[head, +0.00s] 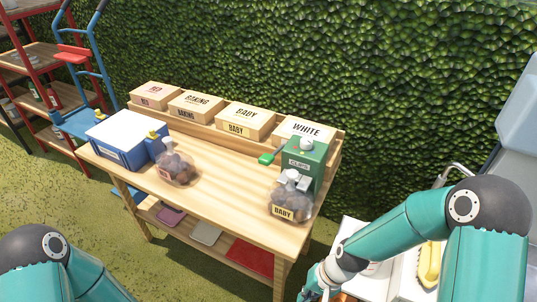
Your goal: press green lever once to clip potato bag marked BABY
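The potato bag marked BABY (291,203) stands at the right front of the wooden table, right in front of the green clip machine (303,158) labelled CLIPS. Its gathered top is close under the machine's front; I cannot tell whether a clip is on it. The green lever (266,159) sticks out from the machine's left side. My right gripper (312,294) is at the bottom edge, below and apart from the table's right end, mostly cut off, so its opening is unclear. My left arm shows at the lower left, with its gripper out of view.
A second bag (177,168) stands beside a blue-and-white box (122,138) at the table's left. Wooden boxes marked RED, BAKING, BABY and WHITE (307,131) line the back. The middle of the tabletop (225,183) is clear. A hedge (300,60) stands behind.

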